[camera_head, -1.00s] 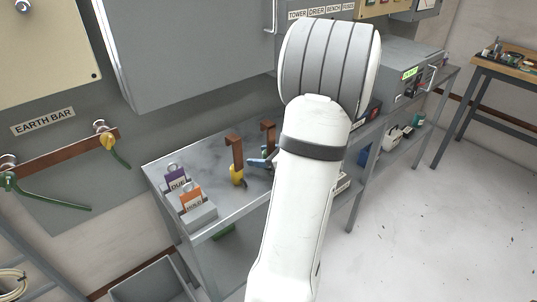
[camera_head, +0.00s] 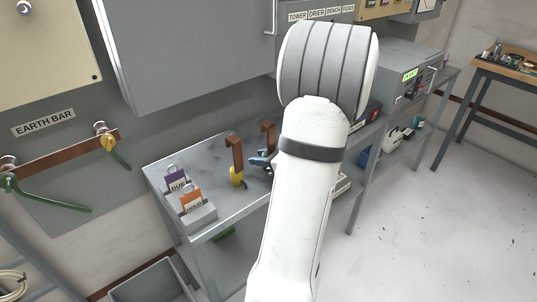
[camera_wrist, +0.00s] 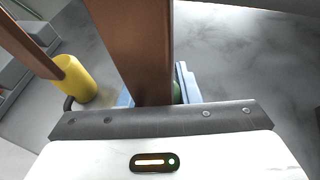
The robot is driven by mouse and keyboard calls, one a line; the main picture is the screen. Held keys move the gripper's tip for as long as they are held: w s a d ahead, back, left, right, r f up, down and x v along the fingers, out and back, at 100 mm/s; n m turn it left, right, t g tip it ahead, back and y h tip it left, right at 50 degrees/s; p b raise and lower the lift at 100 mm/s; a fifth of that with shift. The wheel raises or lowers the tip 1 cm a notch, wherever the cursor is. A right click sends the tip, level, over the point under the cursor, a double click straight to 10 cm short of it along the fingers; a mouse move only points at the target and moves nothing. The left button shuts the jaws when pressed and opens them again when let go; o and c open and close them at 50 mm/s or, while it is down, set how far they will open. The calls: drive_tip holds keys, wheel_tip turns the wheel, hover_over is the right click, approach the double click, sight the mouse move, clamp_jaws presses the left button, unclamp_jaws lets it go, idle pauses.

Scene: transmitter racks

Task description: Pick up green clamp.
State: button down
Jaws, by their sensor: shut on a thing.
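The green clamp shows only as a small green strip (camera_wrist: 177,92) in the wrist view, beside a copper-brown post (camera_wrist: 140,45) that covers the rest of it. My gripper (camera_wrist: 157,92) has its pale blue fingers on either side of that post, shut on the green clamp. In the head view my gripper (camera_head: 262,162) is low at the second copper-brown post (camera_head: 268,133), partly behind my arm, and the green clamp there is hidden. A yellow clamp (camera_head: 237,176) is at the foot of the other post (camera_head: 235,152), left of my gripper; it also shows in the wrist view (camera_wrist: 76,80).
The posts stand on a grey metal bench (camera_head: 207,150). Purple (camera_head: 176,181) and orange (camera_head: 191,200) tagged holders stand at its left end. A grey cabinet (camera_head: 185,50) overhangs the back. An earth bar (camera_head: 62,158) with cabled clamps is on the left wall.

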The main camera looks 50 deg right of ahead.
sight(261, 128)
wheel_tip(261, 128, up, 10)
drive_tip(key=shift+r+p, duration=0.1)
drive_tip(key=shift+p, duration=1.1)
idle(0.3)
